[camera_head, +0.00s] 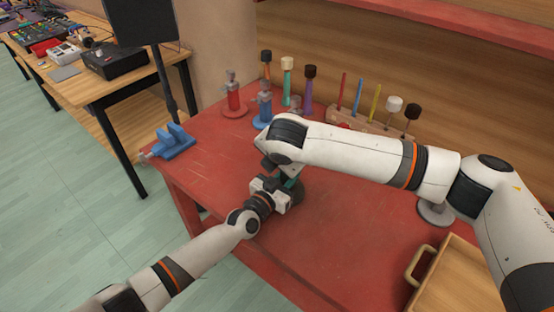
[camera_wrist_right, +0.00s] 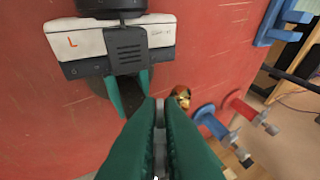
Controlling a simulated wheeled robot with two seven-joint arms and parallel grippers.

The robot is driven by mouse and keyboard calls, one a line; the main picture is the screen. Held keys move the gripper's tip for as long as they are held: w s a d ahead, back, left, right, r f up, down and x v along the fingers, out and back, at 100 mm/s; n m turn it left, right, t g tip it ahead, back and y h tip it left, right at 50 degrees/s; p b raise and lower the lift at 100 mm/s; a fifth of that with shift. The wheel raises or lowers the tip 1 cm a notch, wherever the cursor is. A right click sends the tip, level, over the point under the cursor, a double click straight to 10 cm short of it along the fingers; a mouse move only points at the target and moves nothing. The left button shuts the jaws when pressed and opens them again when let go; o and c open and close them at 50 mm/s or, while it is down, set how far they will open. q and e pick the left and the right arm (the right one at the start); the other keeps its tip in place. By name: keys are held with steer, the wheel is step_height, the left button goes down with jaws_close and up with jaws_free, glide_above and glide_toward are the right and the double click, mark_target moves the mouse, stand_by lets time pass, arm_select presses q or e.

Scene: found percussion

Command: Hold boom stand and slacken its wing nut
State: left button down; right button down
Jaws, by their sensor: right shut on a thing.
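The boom stand is mostly hidden by my arms; its dark round base (camera_head: 297,192) shows on the red table. In the right wrist view, my right gripper (camera_wrist_right: 160,105) is shut on a thin grey metal piece (camera_wrist_right: 159,150), which looks like the wing nut. In the head view this gripper is hidden behind its own wrist. My left gripper (camera_head: 272,192) is low at the stand, just beside the right one. Its green fingers (camera_wrist_right: 128,95) reach over the dark base, spread apart; whether they press on the post is unclear.
A red stand (camera_head: 233,98) and a blue stand (camera_head: 263,108) stand behind, with a blue vise (camera_head: 172,143) at the left edge. A rack (camera_head: 370,125) holds coloured sticks and mallets. A wooden tray (camera_head: 460,280) is at front right.

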arm_select(q)
steer(key=shift+a+f, duration=0.1)
arm_select(e)
steer(key=shift+w+d, duration=0.25)
steer(key=shift+d, duration=0.05)
steer(key=c, duration=1.7)
jaws_free()
steer(key=shift+o, duration=0.6)
steer(key=shift+s+a, duration=0.1)
steer(key=shift+s+a+r, duration=0.1)
arm_select(q)
steer(key=shift+s, duration=0.1)
arm_select(e)
steer(key=v, duration=1.2)
arm_select(q)
steer(key=c, duration=1.1)
jaws_free()
